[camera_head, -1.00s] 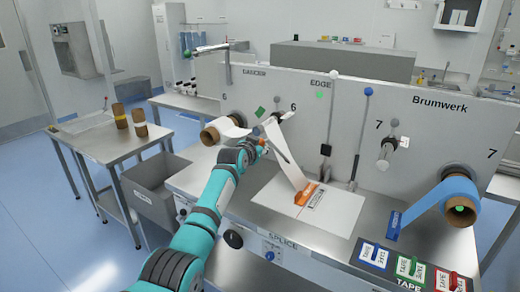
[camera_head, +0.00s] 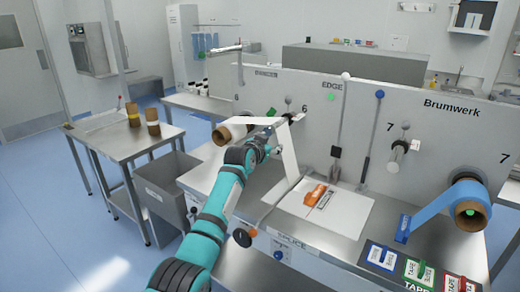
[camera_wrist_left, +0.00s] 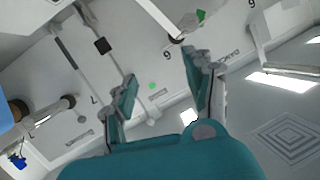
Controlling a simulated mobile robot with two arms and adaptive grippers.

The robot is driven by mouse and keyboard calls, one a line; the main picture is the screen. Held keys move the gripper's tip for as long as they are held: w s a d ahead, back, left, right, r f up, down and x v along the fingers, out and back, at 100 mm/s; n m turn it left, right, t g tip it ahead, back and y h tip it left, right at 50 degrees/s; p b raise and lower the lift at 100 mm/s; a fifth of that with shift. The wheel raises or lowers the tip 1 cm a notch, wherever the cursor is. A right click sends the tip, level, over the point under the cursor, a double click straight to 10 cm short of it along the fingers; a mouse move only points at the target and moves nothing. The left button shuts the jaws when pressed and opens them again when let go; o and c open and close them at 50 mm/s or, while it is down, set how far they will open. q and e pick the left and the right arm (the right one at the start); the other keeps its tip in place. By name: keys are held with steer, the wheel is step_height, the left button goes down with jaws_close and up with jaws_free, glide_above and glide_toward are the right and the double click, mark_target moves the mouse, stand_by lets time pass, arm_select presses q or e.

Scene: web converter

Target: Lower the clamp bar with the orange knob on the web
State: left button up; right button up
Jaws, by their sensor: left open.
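A thin grey bar (camera_head: 277,206) with a small orange knob (camera_head: 253,232) at its near end shows low in the head view. It slants from the front edge of the splice table up to the white web. The white web (camera_head: 289,155) comes off a brown-cored roll (camera_head: 223,134) and runs down to the table. My left gripper (camera_head: 268,138) is beside the upper part of the web, above and apart from the orange knob. In the left wrist view its two fingers (camera_wrist_left: 160,75) are spread with nothing between them. My right gripper is out of view.
An orange block (camera_head: 315,194) sits on the white plate (camera_head: 343,217). Levers with a white knob (camera_head: 346,76) and a blue knob (camera_head: 380,94) stand behind. A blue roll (camera_head: 468,198) and tape dispensers (camera_head: 380,257) are at the right.

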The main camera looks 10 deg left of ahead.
arm_select(q)
steer(key=v, duration=0.9)
steer(key=shift+s, duration=0.4)
steer(key=shift+r, duration=0.15)
